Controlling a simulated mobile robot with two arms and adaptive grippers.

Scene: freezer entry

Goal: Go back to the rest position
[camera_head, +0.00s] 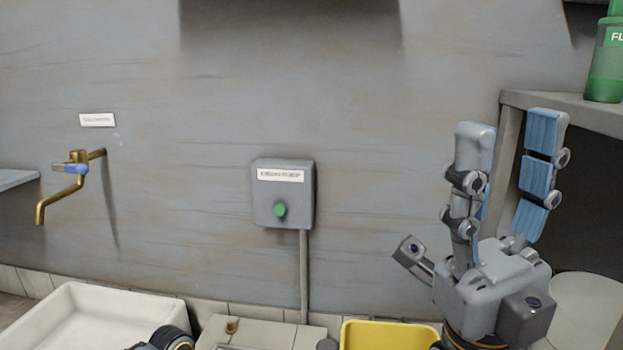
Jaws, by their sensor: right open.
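My right gripper (507,165) is at the right of the head view, pointing up. Its blue-padded fingers are spread apart and nothing shows between them. It stands in front of the grey shelf's edge in the picture; whether it touches the shelf I cannot tell. A dark rounded part of mine shows at the bottom edge, in front of the white basin. My left gripper is not seen.
A grey box with a green button (280,210) is on the wall. A brass tap (72,178) is above the white basin (70,318). A yellow tub (388,334) is at the bottom. A green bottle (606,65) stands on the shelf (560,108).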

